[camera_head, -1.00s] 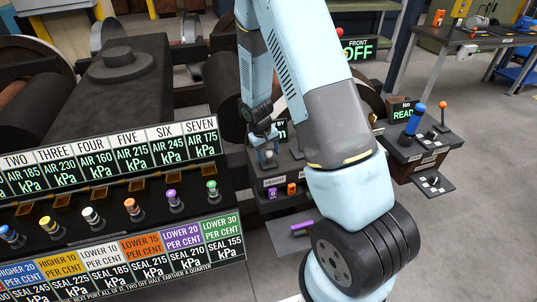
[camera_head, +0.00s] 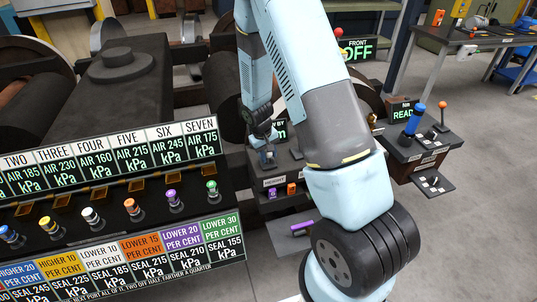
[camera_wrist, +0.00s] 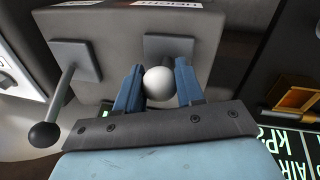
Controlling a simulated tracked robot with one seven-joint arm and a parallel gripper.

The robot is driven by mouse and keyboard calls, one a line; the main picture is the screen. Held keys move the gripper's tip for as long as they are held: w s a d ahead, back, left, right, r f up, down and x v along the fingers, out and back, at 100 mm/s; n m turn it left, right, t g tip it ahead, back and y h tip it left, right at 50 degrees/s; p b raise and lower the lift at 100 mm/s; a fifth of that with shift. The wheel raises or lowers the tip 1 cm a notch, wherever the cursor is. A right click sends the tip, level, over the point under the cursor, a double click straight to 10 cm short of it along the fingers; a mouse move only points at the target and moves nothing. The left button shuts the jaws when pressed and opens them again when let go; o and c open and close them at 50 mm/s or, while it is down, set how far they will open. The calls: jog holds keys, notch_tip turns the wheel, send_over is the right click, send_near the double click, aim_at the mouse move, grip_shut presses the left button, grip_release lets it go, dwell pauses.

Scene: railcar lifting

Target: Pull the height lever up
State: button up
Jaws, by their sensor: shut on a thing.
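The lever with the white ball knob (camera_wrist: 158,83) stands on a grey control box (camera_wrist: 110,22), in the middle of the wrist view. My gripper (camera_wrist: 157,82) has its two blue fingers on either side of this knob and is shut on it. A label that seems to read HEIGHT shows on the box (camera_head: 274,181) in the head view. There my gripper (camera_head: 268,156) is small and at the box's top, and the knob is hard to make out.
A second lever with a black ball knob (camera_wrist: 45,134) stands left of the gripped one. A panel of coloured knobs (camera_head: 131,205) and pressure readouts fills the head view's lower left. A console with a blue handle (camera_head: 414,119) stands to the right.

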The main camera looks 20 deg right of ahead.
grip_shut()
jog(key=shift+r, duration=0.1)
jog(key=shift+w+r, duration=0.1)
jog(key=shift+r, duration=1.9)
jog(key=o, duration=1)
grip_release()
jog(key=shift+r, duration=0.1)
jog(key=a+r, duration=0.1)
jog(key=r, duration=0.8)
jog(key=a+r, duration=0.1)
jog(key=r, duration=0.3)
jog(key=shift+s+a+r, duration=0.15)
jog(key=shift+s+a, duration=0.15)
jog(key=shift+s, duration=0.05)
